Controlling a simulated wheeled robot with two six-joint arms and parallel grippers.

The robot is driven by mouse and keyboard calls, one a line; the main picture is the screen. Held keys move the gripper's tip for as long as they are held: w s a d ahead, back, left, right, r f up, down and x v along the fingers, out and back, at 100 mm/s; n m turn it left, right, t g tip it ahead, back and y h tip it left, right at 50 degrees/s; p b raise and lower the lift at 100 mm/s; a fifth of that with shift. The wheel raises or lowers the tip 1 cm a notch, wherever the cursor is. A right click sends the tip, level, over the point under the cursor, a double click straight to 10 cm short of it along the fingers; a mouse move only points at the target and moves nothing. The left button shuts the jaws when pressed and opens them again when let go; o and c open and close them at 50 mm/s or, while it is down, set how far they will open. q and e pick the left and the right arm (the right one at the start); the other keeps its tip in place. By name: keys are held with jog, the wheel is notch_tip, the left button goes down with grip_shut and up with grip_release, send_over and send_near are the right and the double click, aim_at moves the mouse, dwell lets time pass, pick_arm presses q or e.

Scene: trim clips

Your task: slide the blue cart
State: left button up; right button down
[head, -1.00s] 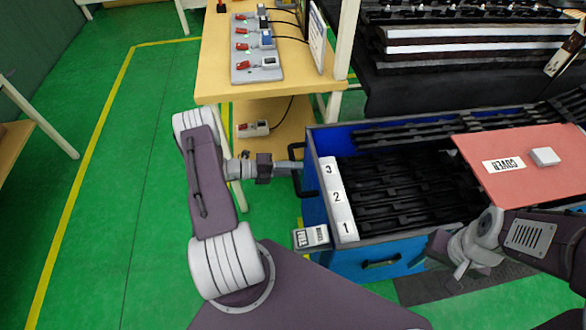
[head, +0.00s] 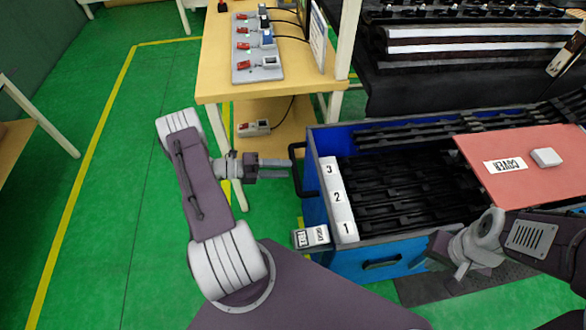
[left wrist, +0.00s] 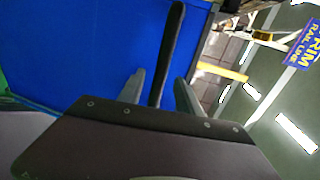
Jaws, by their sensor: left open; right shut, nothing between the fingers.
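The blue cart (head: 352,263) stands at the right of the head view. It is an open blue bin with black strips inside. A black bar handle (head: 296,172) is on its left end; the handle also shows in the left wrist view (left wrist: 170,55). My left gripper (head: 290,163) is open just left of the handle, with nothing held. In the left wrist view the bar lies in line with the gap between the fingers (left wrist: 158,88). My right gripper (head: 461,271) is shut and empty by the cart's near side.
A red cover board (head: 505,185) lies over the cart's right part. A small labelled box (head: 312,238) is at the cart's near left corner. A wooden bench (head: 220,88) stands behind my left gripper. Green floor (head: 110,200) is clear on the left.

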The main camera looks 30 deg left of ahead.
pick_arm(q)
jog(key=v, duration=0.4)
jog(key=shift+s+a, duration=0.15)
jog(key=shift+a, duration=0.1)
jog(key=shift+d+r, duration=0.1)
